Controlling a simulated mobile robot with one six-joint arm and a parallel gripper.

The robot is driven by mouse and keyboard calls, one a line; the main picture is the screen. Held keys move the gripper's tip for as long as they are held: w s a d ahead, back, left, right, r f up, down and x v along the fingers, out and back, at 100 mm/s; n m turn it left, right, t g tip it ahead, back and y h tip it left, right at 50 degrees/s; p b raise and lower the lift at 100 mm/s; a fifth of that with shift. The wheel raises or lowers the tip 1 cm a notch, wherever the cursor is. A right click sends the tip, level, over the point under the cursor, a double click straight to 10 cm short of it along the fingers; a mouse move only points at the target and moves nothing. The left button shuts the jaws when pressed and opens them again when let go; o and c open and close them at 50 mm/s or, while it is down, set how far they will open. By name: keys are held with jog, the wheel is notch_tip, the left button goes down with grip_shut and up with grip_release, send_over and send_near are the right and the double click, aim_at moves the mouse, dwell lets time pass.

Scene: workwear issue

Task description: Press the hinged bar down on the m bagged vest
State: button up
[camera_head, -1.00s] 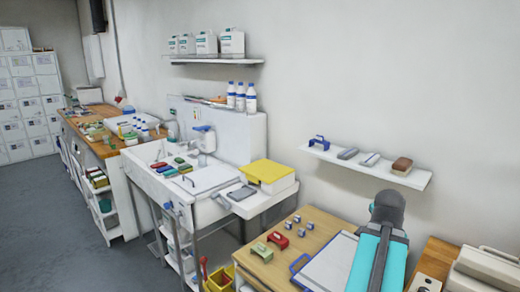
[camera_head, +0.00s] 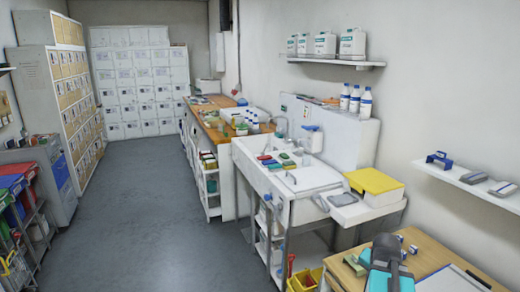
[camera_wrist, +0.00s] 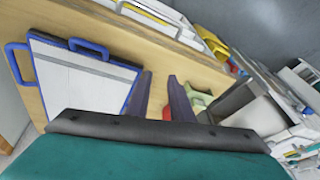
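My gripper (camera_wrist: 161,88) shows in the wrist view with its two dark fingers apart and nothing seen between them. It is over a wooden table (camera_wrist: 120,22). Left of the fingers lies a flat white board (camera_wrist: 80,82) with a blue rim, blue handles and a grey strip along one edge. In the head view part of this board (camera_head: 445,281) shows at the lower right, partly cut off. I cannot make out a hinged bar or a bagged vest marked m for certain in either view.
A green block (camera_wrist: 201,99) and a partly hidden red one are by the right finger. A sink unit (camera_head: 300,185) and a yellow-lidded box (camera_head: 374,187) stand beyond the table. A wall shelf (camera_head: 470,185) holds brushes. The grey floor (camera_head: 150,220) at left is open.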

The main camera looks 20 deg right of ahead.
jog(key=w+a+f+n+y, duration=0.1)
jog(key=w+a+f+n, duration=0.15)
jog(key=a, duration=0.35)
jog(key=w+a+f+n+g, duration=0.1)
jog(key=a+f+n, duration=0.1)
jog(key=a+f, duration=0.35)
jog(key=w+a+f+n+y, duration=0.1)
jog(key=w+a+f+n, duration=0.1)
jog(key=a, duration=0.5)
jog(key=s+a+f+n+g, duration=0.1)
jog(key=a+f+n, duration=0.25)
jog(key=a, duration=0.65)
jog(key=s+a+f+n+g, duration=0.1)
jog(key=s+a+f+n, duration=0.3)
jog(key=a, duration=0.6)
jog(key=s+f+g+b, duration=0.1)
jog(key=s+f+b, duration=0.5)
jog(key=f, duration=0.6)
jog(key=s+f+g+b, duration=0.2)
jog(key=s+f+b, duration=0.4)
jog(key=s+f, duration=0.3)
jog(key=s+f+g+b, duration=0.2)
jog(key=s+f+b, duration=0.3)
jog(key=f, duration=1.1)
jog(key=s, duration=0.3)
jog(key=shift+d+f+m+y+b, duration=0.15)
jog(key=shift+f+m+y+b, duration=0.15)
jog(key=shift+m+y+b, duration=0.1)
